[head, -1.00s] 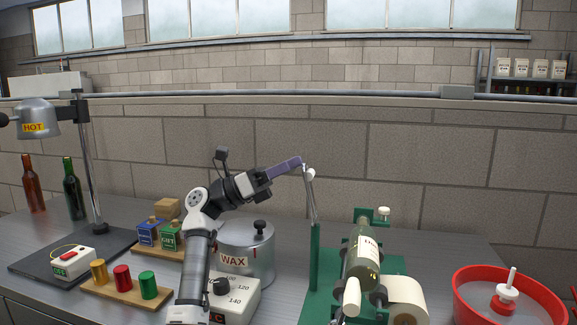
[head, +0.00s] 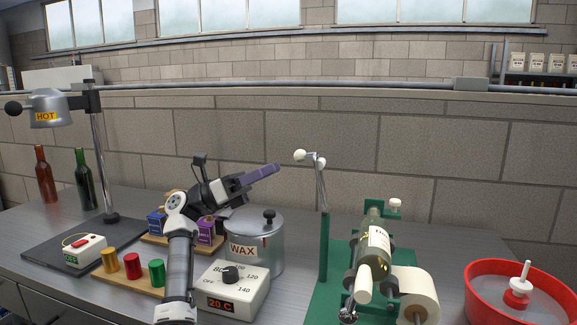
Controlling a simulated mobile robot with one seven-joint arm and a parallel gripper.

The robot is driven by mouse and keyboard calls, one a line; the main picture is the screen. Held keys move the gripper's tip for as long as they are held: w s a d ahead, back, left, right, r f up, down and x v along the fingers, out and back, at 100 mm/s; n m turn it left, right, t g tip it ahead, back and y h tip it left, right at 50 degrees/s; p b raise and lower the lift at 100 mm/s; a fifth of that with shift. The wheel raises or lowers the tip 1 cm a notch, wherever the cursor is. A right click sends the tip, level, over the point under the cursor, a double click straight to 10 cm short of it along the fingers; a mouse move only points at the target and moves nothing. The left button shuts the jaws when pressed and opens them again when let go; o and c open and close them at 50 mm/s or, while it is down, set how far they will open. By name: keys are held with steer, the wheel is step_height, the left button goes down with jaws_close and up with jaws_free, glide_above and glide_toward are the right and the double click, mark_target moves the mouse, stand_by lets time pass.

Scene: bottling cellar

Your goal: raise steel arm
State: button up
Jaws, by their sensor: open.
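The steel arm (head: 320,186) stands nearly upright at the top of a green post (head: 324,245) on the green labelling stand (head: 335,288). A white knob (head: 300,155) sits at its upper end, with another pale round part just right of it. My gripper (head: 276,168), with purple fingers, is to the left of the steel arm and a little lower than the knob. It is open and empty, with a clear gap to the arm. A labelled green bottle (head: 376,242) lies on the stand beside the post.
A paper roll (head: 418,290) is at the stand's front right, and a red tub (head: 480,312) is at far right. The wax pot (head: 268,262), its control box (head: 232,292), coloured cylinders (head: 132,275) and a heat lamp (head: 48,110) crowd the left.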

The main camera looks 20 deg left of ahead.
steer(key=v, duration=0.5)
steer(key=shift+s+a+f, duration=0.1)
steer(key=shift+a+f, duration=0.1)
steer(key=shift+a, duration=0.1)
